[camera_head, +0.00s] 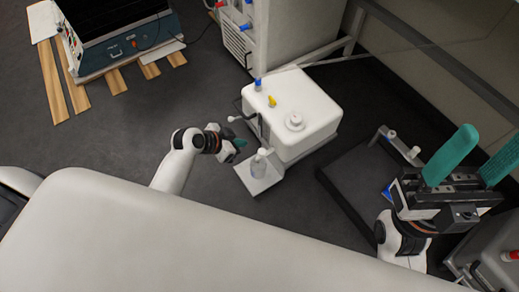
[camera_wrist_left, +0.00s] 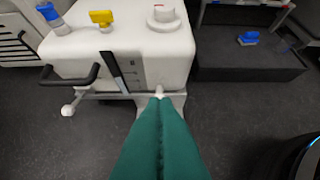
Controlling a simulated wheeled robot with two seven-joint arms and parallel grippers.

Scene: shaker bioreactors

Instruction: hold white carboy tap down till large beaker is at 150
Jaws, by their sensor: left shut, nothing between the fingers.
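The white carboy (camera_head: 310,108) stands in the middle of the head view and across the top of the left wrist view (camera_wrist_left: 125,55). A large clear beaker (camera_head: 259,166) stands on a small white platform (camera_head: 244,178) at its front. My left gripper (camera_head: 241,144) is shut and empty, in front of the carboy and left of the beaker. In the left wrist view a small white piece, apparently the tap (camera_wrist_left: 159,90), shows just beyond the fingertips; contact is unclear. The fingers hide the beaker there, and its level cannot be read. My right gripper (camera_head: 490,140) is open and empty, far right.
A blue-fronted device (camera_head: 118,45) stands at upper left. The floor left of the carboy is clear.

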